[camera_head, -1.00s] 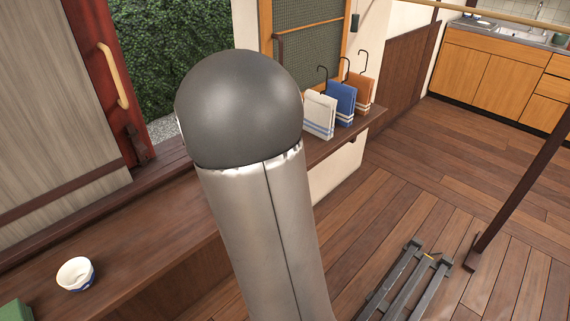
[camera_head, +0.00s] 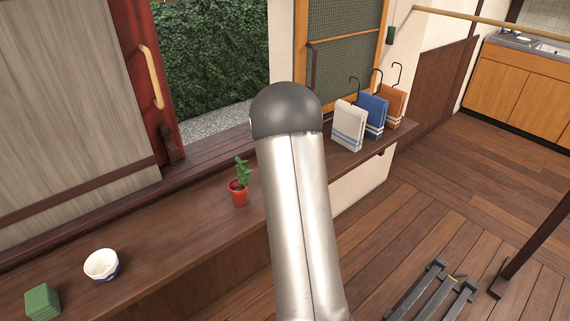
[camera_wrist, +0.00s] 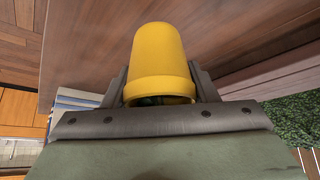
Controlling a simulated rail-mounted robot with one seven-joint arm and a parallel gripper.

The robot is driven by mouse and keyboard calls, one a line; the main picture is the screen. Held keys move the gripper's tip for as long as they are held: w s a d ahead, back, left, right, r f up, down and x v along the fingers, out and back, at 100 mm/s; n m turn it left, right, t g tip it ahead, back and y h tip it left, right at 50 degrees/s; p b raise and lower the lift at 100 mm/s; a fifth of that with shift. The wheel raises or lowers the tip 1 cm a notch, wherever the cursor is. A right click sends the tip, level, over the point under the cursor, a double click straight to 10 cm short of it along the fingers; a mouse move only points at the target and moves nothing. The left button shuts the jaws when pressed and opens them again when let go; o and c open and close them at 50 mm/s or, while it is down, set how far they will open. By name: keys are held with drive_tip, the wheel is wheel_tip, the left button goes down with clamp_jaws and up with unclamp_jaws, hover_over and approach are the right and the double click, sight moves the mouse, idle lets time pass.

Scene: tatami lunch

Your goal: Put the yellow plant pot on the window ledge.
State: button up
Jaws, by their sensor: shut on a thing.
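The yellow plant pot (camera_wrist: 158,58) fills the middle of the wrist view, with its wider rim towards the camera and a little dark green at its opening. My gripper (camera_wrist: 159,84) is shut on it, one finger on each side. Brown boards show behind the pot; whether it touches them I cannot tell. In the head view my arm hides both gripper and pot. The wooden window ledge (camera_head: 165,238) runs from lower left towards the upper right there.
On the ledge stand a red pot with a plant (camera_head: 239,188), a white bowl (camera_head: 101,264) and a green block (camera_head: 42,301). White (camera_head: 348,125), blue (camera_head: 374,115) and orange (camera_head: 392,103) cloths stand at its right end. Bare ledge lies between bowl and red pot.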

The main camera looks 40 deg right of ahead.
drive_tip(key=shift+w+d+f, duration=0.1)
drive_tip(key=shift+d+f, duration=0.2)
drive_tip(key=shift+f, duration=1.55)
drive_tip(key=shift+f, duration=0.15)
drive_tip(key=o, duration=1)
drive_tip(key=shift+o, duration=0.2)
drive_tip(key=shift+r, duration=0.3)
drive_tip(key=v, duration=1.1)
drive_tip(key=shift+a+r+b, duration=0.2)
drive_tip(key=shift+r+b, duration=0.1)
drive_tip(key=shift+b, duration=0.1)
